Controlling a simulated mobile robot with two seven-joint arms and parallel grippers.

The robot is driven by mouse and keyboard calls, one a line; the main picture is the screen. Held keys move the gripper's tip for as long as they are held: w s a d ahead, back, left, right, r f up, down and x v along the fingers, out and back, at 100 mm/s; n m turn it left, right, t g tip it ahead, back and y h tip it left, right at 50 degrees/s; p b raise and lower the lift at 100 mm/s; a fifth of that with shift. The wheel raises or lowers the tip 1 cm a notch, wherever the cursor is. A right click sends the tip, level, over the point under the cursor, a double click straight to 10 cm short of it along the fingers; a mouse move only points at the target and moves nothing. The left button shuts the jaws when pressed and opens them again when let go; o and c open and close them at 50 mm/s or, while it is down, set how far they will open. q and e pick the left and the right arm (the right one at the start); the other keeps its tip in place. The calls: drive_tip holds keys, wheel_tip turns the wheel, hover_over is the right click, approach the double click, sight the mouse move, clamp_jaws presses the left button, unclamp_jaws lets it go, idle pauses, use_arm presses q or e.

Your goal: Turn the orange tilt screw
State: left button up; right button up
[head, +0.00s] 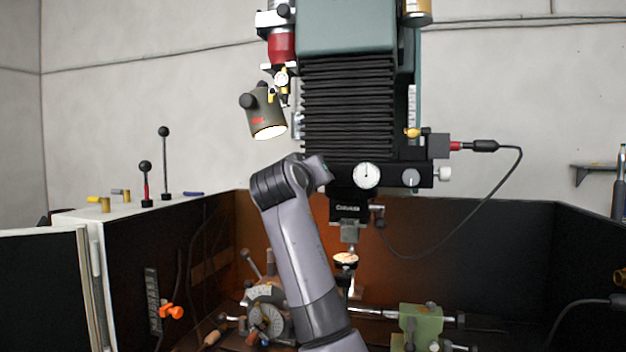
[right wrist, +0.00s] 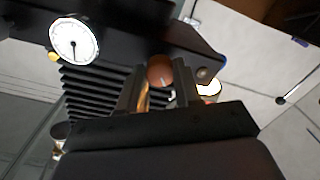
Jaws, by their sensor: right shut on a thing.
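An orange-brown round knob, which I take to be the orange tilt screw (right wrist: 160,70), shows in the right wrist view between the tips of my right gripper (right wrist: 160,84). Both black fingers stand close on either side of it, and the gripper is shut on it. In the head view my arm rises from the bottom middle to the lower left of the milling head's black block (head: 385,178). There the fingers and the screw are hidden behind my wrist. How far the screw is turned cannot be told. My left gripper is not in view.
The block carries a white dial (head: 367,175), also in the right wrist view (right wrist: 75,38). A lamp (head: 265,112) hangs left above my wrist. An orange knob (head: 172,311) sits on the left wall. Below are an indexing chuck (head: 268,312) and a green tailstock (head: 423,325).

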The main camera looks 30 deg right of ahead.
drive_tip(key=m, duration=0.8)
drive_tip(key=m+b, duration=0.1)
drive_tip(key=m, duration=0.2)
drive_tip(key=shift+w+a+f+m, duration=0.1)
drive_tip(key=shift+w+f+m, duration=0.05)
drive_tip(key=shift+f+m, duration=0.2)
drive_tip(key=shift+r, duration=0.1)
drive_tip(key=o, duration=1)
drive_tip(key=shift+o, duration=0.2)
drive_tip(key=shift+r, duration=0.1)
